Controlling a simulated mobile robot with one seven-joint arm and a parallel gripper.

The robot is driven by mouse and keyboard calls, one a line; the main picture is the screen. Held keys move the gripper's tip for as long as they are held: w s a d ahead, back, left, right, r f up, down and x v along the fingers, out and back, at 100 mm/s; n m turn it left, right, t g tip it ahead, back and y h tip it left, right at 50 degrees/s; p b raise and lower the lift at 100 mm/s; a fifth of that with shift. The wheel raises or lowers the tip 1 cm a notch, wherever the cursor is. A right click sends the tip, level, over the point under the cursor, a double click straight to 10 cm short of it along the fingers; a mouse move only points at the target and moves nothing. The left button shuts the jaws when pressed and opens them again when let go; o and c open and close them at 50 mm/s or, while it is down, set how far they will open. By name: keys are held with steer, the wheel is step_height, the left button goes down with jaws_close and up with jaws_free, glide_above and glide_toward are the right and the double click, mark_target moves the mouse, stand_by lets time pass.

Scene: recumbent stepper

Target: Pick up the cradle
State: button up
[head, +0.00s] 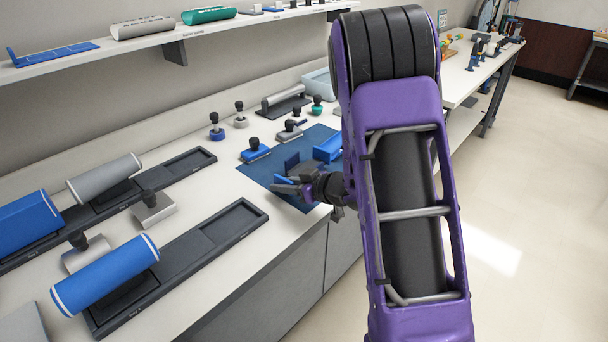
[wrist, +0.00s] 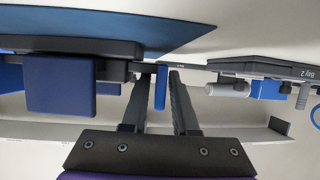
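My gripper (head: 290,187) is low over the blue mat (head: 257,173), near the counter's front edge. What looks like the cradle, a piece with a dark navy upright plate (head: 292,162), is on the mat beside my gripper, partly hidden by it. In the wrist view a dark bar with a navy block (wrist: 60,90) lies left of my gripper (wrist: 168,75). A narrow blue upright (wrist: 160,88) appears between the two fingers, which stand apart. I cannot tell whether either finger touches it.
A blue block (head: 328,147) and a black-knobbed blue stamp (head: 255,150) are on the mat. Several knobbed stamps stand behind. Long dark trays (head: 235,225) with blue and grey rollers fill the counter's left. A shelf (head: 100,50) runs above. Floor is open on the right.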

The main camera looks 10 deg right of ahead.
jaws_close()
stand_by(1.3)
